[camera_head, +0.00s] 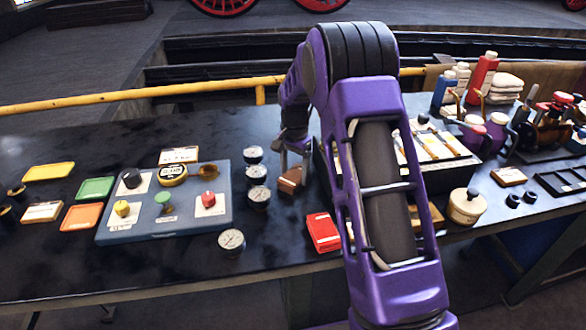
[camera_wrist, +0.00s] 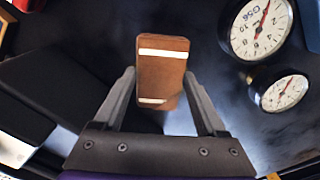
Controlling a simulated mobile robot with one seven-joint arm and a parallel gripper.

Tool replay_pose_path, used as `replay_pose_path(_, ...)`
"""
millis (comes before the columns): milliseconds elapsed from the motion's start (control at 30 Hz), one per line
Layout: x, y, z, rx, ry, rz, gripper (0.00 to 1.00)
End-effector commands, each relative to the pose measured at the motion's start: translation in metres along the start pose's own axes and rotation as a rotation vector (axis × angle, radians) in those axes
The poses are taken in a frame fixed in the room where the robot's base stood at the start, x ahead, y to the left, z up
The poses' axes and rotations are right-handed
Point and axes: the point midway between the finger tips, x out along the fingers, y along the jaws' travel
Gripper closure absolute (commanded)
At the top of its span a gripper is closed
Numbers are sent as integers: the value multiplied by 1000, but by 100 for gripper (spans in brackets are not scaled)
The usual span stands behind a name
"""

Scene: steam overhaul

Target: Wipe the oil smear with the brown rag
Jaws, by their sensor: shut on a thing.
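The brown rag (camera_wrist: 163,72) is a folded brown block with two pale stripes, between my gripper's fingers in the wrist view. It also shows as a small brown piece at the fingertips in the head view (camera_head: 290,181). My gripper (camera_head: 294,166) is shut on the rag, pointing down low over the dark table, right of the gauges. I cannot tell whether the rag touches the tabletop. I cannot make out the oil smear for sure; cloudy sheen covers the dark tabletop, and my arm hides part of it.
Several round gauges (camera_head: 231,240) stand left of my gripper, close by in the wrist view too (camera_wrist: 262,28). A blue board (camera_head: 150,226) with knobs lies further left. A red box (camera_head: 323,232) sits in front. Bottles (camera_head: 482,77) and cans crowd the right.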

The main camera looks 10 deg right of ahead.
Motion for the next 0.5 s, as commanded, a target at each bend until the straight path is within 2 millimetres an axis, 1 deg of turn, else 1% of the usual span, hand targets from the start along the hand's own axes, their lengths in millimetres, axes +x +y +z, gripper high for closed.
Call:
replay_pose_path(100,1,7,7,0,0,0,70)
replay_pose_path(367,2,14,13,0,0,1,70)
replay_pose_path(500,2,23,21,0,-1,2,70)
